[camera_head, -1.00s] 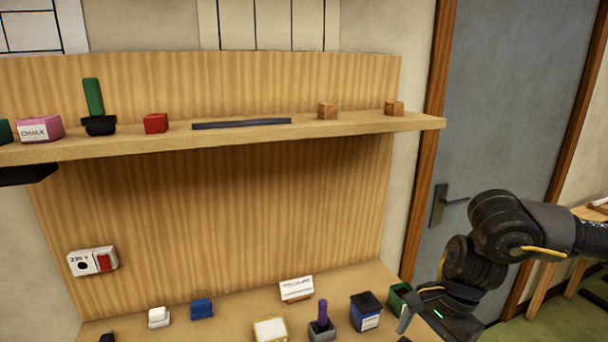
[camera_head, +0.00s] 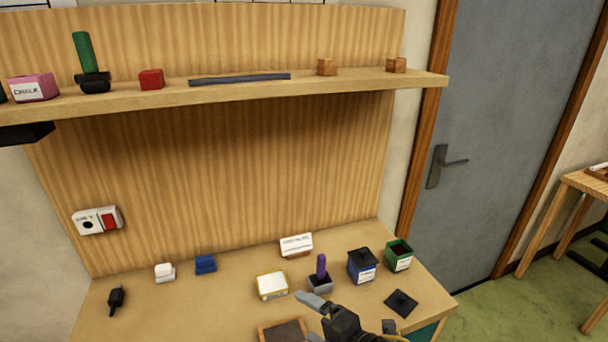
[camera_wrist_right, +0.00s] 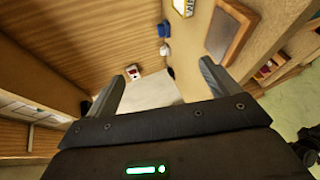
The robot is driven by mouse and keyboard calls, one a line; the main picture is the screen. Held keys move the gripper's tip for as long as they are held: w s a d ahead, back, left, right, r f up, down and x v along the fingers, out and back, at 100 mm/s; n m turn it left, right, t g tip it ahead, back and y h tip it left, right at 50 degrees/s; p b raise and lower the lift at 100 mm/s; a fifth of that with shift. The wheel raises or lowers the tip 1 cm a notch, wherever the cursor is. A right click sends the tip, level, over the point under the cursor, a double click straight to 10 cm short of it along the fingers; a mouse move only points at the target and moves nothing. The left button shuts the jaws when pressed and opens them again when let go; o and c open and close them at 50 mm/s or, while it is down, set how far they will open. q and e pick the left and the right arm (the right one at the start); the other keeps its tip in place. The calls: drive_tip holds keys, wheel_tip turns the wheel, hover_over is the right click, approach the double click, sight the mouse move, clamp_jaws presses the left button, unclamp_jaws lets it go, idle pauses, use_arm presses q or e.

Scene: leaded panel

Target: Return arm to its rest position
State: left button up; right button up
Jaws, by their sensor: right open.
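My right gripper (camera_head: 309,318) is low in the head view, in front of the purple-handled tool's grey holder (camera_head: 320,284) and near the dark framed board (camera_head: 284,332) at the bottom edge. In the right wrist view my right gripper (camera_wrist_right: 163,86) has its two fingers wide apart with nothing between them. The right arm comes in from the bottom of the head view, and most of it is out of the picture. My left gripper shows in neither view.
The bench (camera_head: 205,308) holds a yellow-edged box (camera_head: 271,286), a blue bin (camera_head: 362,267), a green bin (camera_head: 398,256) and a dark square lid (camera_head: 401,303). A shelf (camera_head: 230,88) runs above. A grey door (camera_head: 500,120) stands right. Bare bench lies at the left front.

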drive_tip(key=s+d+f+m+h, duration=0.3)
drive_tip(key=d+f+m+h, duration=0.2)
drive_tip(key=d+f+m, duration=0.5)
drive_tip(key=s+d+f+m+g+h, duration=0.2)
drive_tip(key=s+d+f+m+g, duration=0.2)
drive_tip(key=s+d+f+m, duration=0.35)
drive_tip(key=s+d+f+m+g+h, duration=0.35)
drive_tip(key=s+d+m, duration=0.25)
drive_tip(key=s+m, duration=0.3)
wheel_tip(320, 180, down, 30)
drive_tip(key=s+n+b, duration=0.2)
drive_tip(key=b, duration=0.4)
drive_tip(key=s+d+f+g+b, duration=0.2)
drive_tip(key=s+f+b, duration=0.2)
drive_tip(key=s+f, duration=1.2)
wheel_tip(320, 180, down, 4)
drive_tip(key=shift+s+f, duration=0.15)
drive_tip(key=shift+f, duration=0.05)
